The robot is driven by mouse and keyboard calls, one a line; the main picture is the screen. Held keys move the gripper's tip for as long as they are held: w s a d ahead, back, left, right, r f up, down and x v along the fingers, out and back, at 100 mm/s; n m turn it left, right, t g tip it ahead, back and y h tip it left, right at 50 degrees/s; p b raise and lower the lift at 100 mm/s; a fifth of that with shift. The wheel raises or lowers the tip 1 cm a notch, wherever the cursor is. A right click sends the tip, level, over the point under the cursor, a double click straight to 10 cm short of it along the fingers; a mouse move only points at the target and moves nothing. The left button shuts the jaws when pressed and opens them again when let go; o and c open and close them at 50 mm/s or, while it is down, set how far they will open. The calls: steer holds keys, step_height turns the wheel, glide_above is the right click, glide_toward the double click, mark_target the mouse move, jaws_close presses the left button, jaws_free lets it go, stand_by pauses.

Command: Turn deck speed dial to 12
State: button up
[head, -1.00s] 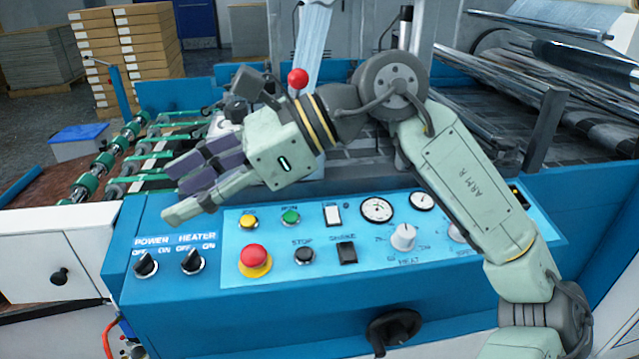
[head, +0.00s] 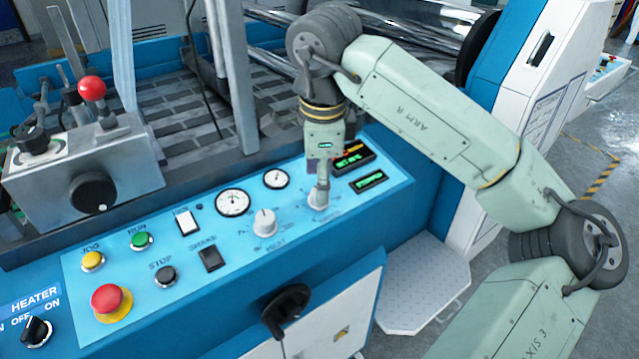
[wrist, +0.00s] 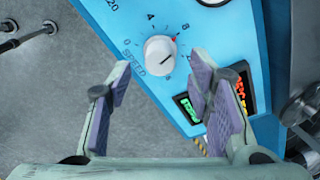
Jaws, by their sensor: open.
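The deck speed dial (wrist: 160,55) is a white knob on the blue control panel (head: 150,250), with "SPEED" and numbers printed around it in the wrist view. A small red mark sits on the scale near the 8. In the head view the speed dial (head: 318,199) is partly hidden behind my gripper (head: 321,187). In the wrist view my gripper (wrist: 165,90) is open, its purple-padded fingers apart. The dial shows between and beyond the fingertips. I cannot tell whether a finger touches it.
The white heat dial (head: 264,222) and two gauges (head: 233,203) are left of the speed dial. Two lit displays (head: 353,160) are close on its right. A red stop button (head: 111,302) is at the panel's left. A black handle (head: 286,310) juts out below.

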mark_target(312, 198)
steer(key=shift+w+a+f, duration=0.1)
steer(key=shift+w+f, duration=0.1)
steer(key=shift+f, duration=0.7)
steer(key=shift+w+f, duration=0.15)
steer(key=shift+f, duration=0.7)
steer(key=shift+c, duration=0.6)
jaws_close()
